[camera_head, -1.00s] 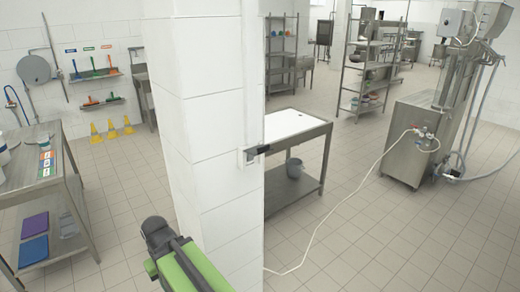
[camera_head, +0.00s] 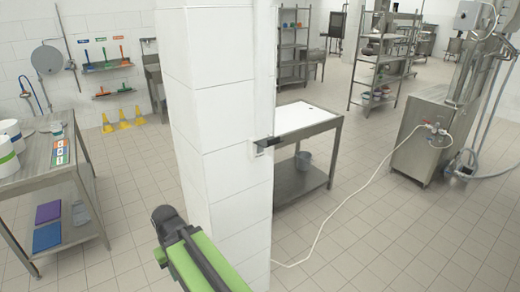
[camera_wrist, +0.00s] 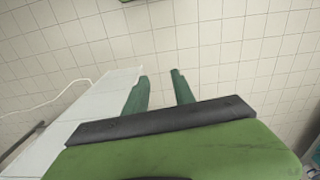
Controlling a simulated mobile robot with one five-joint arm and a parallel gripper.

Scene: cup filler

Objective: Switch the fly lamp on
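No fly lamp can be made out for certain in either view. A small white wall box (camera_head: 257,148) with a dark piece sticking out to the right sits on the edge of the white tiled pillar (camera_head: 205,110); I cannot tell what it is. In the wrist view my gripper (camera_wrist: 160,76) shows two green fingers apart, with nothing between them. The pillar also shows at the left of the wrist view (camera_wrist: 95,110), beside the fingers. In the head view my green arm is in front of the pillar's base, and the fingertips cannot be made out.
A steel table (camera_head: 60,180) with white containers stands left. A white-topped table (camera_head: 305,118) stands behind the pillar. A steel machine (camera_head: 425,135) stands right, with a pale hose (camera_head: 340,210) across the floor. Yellow cones (camera_head: 123,120) stand by the back wall. Open floor lies between.

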